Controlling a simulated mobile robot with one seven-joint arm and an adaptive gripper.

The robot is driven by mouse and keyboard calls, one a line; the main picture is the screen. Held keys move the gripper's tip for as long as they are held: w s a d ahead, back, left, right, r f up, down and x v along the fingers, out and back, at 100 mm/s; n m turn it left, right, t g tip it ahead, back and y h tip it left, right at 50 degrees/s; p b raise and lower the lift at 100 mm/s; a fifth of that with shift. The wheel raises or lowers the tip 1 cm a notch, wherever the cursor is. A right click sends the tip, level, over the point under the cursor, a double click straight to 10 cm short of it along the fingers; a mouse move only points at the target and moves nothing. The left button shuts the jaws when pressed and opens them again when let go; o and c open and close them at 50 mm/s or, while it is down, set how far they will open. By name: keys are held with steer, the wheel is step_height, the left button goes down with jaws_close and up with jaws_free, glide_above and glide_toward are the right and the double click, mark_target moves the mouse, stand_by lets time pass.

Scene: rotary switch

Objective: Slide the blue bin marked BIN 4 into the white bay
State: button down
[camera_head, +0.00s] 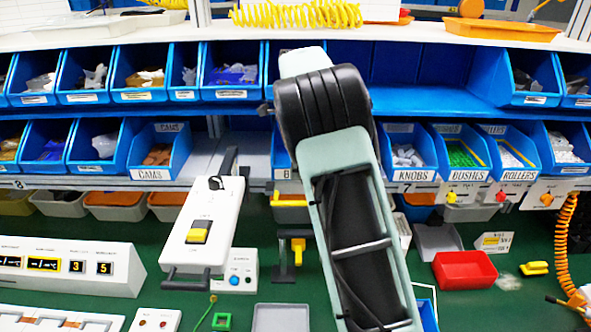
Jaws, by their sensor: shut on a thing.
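I cannot read a BIN 4 mark on any blue bin. One blue bin edge (427,312) shows low in the picture, beside my arm, which covers most of it. Another blue bin (281,160) on the lower shelf is also largely behind my arm. A pale, empty gap (254,152) lies left of that bin; I cannot tell whether it is the white bay. My arm rises through the middle of the view. My gripper is not visible, so what it holds cannot be seen.
A white switch box (206,222) stands left of my arm. A red tray (464,270) lies right on the green bench (400,265). A yellow-handled lever (298,247) stands close to my arm.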

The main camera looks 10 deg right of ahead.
steer(key=c, duration=2)
jaws_free()
steer(key=shift+r, duration=0.1)
